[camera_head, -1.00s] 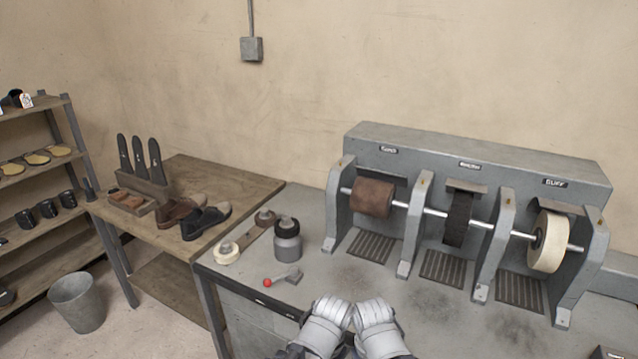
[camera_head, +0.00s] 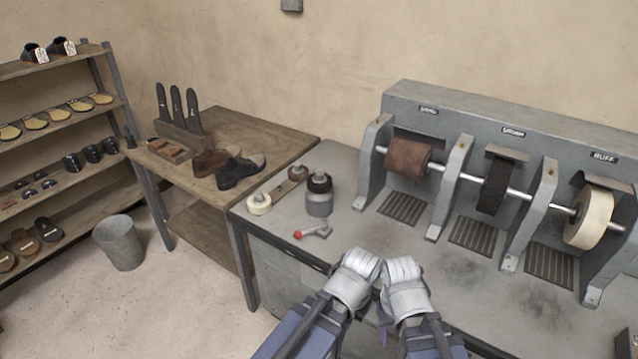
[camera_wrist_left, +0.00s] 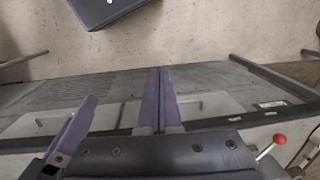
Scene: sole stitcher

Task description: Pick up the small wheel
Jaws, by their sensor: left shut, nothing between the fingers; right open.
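My right gripper is open and empty.
A grey jar (camera_head: 319,196) and a red-knobbed lever (camera_head: 313,232) stand between the wheels and my grippers. A grinding machine (camera_head: 505,128) fills the back right. A wooden table (camera_head: 262,128) with shoes adjoins the bench at left. A bin (camera_head: 120,243) stands on the floor.

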